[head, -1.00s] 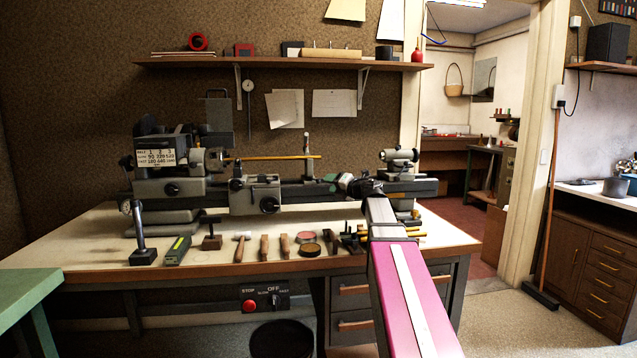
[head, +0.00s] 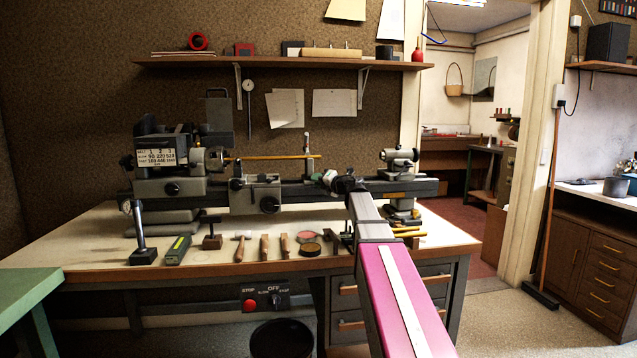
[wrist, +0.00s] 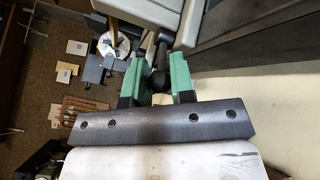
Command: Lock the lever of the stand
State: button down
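The stand (head: 308,150) is a slim upright post at the lathe bed, near the right end of a long brass rod (head: 270,157). A dark lever with a round black knob (wrist: 158,80) shows in the wrist view, between the green fingers of my gripper (wrist: 160,75). The fingers are apart, one on each side of the knob; whether they touch it is unclear. In the head view my gripper (head: 323,177) is just right of the post's lower part, and my wrist hides some of the bed.
The grey lathe (head: 180,190) stands on the bench (head: 90,240), its tailstock (head: 400,157) right of my arm. Hand tools and round tins (head: 310,249) lie along the front edge. A wall shelf (head: 280,63) hangs above.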

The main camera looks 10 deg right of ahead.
jog(key=shift+w+d+n+g+y, duration=0.15)
jog(key=shift+n+g+y, duration=0.15)
jog(key=shift+n+y, duration=0.1)
jog(key=c, duration=1)
grip_release()
jog(key=v, duration=1.1)
